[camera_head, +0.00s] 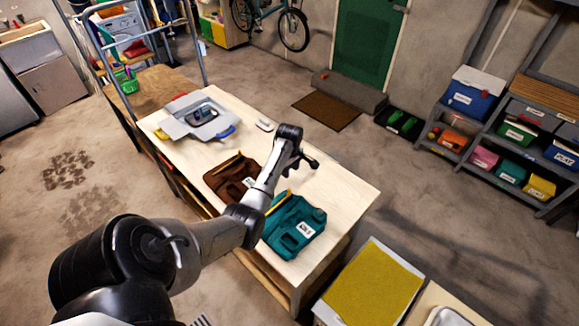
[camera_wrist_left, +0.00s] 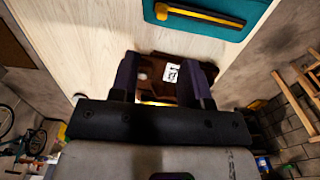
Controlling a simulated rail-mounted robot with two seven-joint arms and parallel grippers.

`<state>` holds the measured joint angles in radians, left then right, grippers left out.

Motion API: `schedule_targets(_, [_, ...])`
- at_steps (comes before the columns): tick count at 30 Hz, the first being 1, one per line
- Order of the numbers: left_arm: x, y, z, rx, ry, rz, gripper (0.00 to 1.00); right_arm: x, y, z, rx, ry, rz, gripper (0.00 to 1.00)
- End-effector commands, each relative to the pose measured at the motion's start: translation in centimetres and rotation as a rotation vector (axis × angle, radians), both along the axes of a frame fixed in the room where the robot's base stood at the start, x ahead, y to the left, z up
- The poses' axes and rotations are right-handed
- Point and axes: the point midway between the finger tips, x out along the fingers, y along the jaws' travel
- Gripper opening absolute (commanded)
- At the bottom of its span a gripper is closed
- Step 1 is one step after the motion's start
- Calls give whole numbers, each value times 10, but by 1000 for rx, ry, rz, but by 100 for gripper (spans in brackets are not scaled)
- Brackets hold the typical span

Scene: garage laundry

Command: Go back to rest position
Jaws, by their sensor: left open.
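My left arm (camera_head: 215,238) reaches in from the left over the wooden table (camera_head: 335,190). My left gripper (camera_head: 303,164) is above the table, open and empty. In the left wrist view, its two dark fingers (camera_wrist_left: 160,78) stand apart, with a brown item and its white label showing beyond them. The brown item (camera_head: 226,180) lies on the table, partly behind my arm. A teal item (camera_head: 296,226) with a white label and a yellow-orange tool lies nearer; it also shows in the left wrist view (camera_wrist_left: 215,28). My right gripper is not in view.
A grey tray (camera_head: 183,128) with a dark object lies at the table's far left part. A small white object (camera_head: 265,124) is near the far edge. A yellow-topped surface (camera_head: 372,285) is at the front. Shelves with bins (camera_head: 515,130) stand right. The table's right part is bare.

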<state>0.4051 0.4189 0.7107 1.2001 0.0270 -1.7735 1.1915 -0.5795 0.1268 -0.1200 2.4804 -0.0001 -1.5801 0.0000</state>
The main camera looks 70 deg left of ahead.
Motion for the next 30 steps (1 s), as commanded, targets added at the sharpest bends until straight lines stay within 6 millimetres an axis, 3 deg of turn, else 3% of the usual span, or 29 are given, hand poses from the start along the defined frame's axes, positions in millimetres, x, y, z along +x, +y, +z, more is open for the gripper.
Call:
schedule_targets(7, [0,0,11,0,0,0,43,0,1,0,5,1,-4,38])
schedule_targets(30, [0,0,11,0,0,-43,43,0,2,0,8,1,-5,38])
